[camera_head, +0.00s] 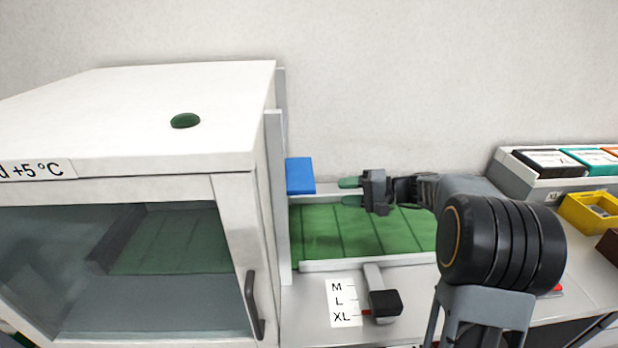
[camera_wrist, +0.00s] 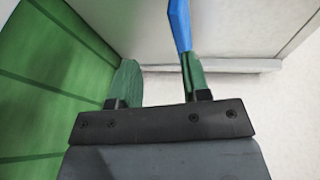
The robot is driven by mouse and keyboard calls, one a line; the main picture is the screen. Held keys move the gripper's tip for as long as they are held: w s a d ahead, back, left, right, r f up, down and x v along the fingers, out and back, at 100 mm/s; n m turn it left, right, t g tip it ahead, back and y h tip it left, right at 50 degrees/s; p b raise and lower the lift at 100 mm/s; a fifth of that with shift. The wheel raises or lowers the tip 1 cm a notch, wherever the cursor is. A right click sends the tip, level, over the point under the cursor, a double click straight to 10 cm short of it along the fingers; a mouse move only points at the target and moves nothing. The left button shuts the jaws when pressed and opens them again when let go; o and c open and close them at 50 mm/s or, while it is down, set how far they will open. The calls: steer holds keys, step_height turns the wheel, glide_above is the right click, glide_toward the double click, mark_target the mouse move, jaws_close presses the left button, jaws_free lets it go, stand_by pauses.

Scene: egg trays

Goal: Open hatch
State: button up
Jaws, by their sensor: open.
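A blue tab (camera_head: 300,175) stands out from the right side of the white cabinet, beside an upright white panel (camera_head: 276,200) that appears to be the hatch. My gripper (camera_head: 350,192) is open and empty to the right of the tab, above the green conveyor, with its green fingertips pointing left at the cabinet. In the wrist view the blue tab (camera_wrist: 180,24) shows as a narrow edge beyond the fingertips of my gripper (camera_wrist: 160,75), in line with the right finger. Whether that finger touches it I cannot tell. The opening behind the panel is hidden.
The white cabinet (camera_head: 180,115) has a glass front door with a dark handle (camera_head: 252,305). A black slider knob (camera_head: 384,303) sits by an M, L, XL label. A yellow bin (camera_head: 590,213) and boxes are at right.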

mark_target(309, 170)
steer(key=w+d+t+y, duration=0.2)
steer(key=w+d, duration=0.1)
steer(key=w, duration=0.1)
steer(key=shift+m, duration=0.3)
steer(key=p+x, duration=0.2)
steer(key=x, duration=1.1)
steer(key=shift+w+a, duration=0.15)
steer(key=shift+a, duration=0.05)
steer(key=shift+c, duration=0.3)
jaws_close()
steer(key=shift+r, duration=0.1)
